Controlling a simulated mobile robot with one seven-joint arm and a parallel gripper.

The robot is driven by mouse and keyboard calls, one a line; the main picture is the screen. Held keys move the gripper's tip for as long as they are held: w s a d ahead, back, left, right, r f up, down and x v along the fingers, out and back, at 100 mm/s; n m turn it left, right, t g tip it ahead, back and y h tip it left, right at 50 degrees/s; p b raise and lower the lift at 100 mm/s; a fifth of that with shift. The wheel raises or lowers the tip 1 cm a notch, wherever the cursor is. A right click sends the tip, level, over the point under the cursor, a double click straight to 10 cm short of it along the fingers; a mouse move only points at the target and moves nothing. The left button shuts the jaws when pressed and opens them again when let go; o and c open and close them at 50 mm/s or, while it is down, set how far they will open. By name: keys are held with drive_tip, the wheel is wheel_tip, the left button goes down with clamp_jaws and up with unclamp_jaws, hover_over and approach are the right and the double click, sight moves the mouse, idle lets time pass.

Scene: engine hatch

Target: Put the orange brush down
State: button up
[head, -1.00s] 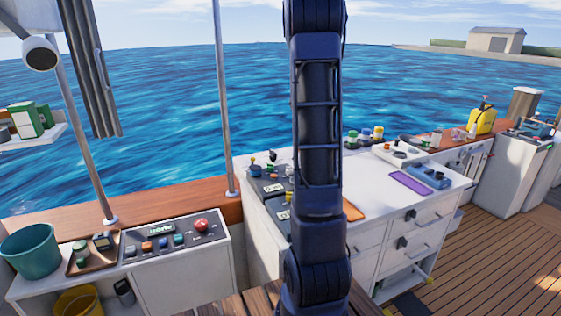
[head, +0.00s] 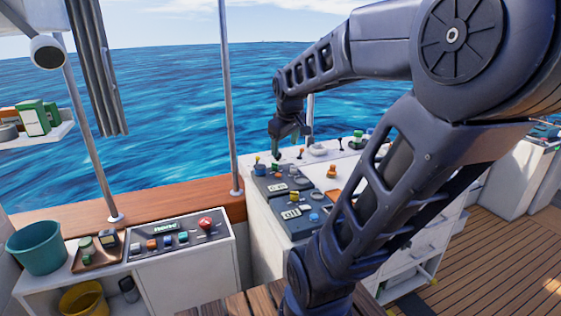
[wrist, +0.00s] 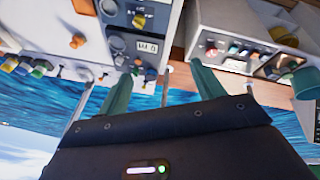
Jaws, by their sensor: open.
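My gripper (head: 289,148) is above the far left part of the white cabinet top (head: 345,160), near the instrument panels. In the wrist view, its two green fingers (wrist: 161,75) stand wide apart with nothing between them. I cannot make out an orange brush for certain in either view. A small orange object (head: 331,171) stands on the cabinet top right of the panels. A flat orange patch (head: 332,197) is partly hidden behind my arm. Much of the cabinet top is hidden by my arm.
Panels with dials and knobs (head: 285,180) take up the cabinet's left side. A console with a red button (head: 205,223), a teal bucket (head: 38,247) and a yellow bucket (head: 83,299) are at the left. A thin pole (head: 226,110) rises left of my gripper.

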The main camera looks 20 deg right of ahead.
drive_tip(key=s+a+m, duration=0.4)
drive_tip(key=s+a, duration=0.1)
drive_tip(key=s, duration=0.4)
drive_tip(key=shift+s+a+f+y, duration=0.15)
drive_tip(key=shift+a+f+y, duration=0.05)
drive_tip(key=shift+f+y, duration=0.2)
idle(0.6)
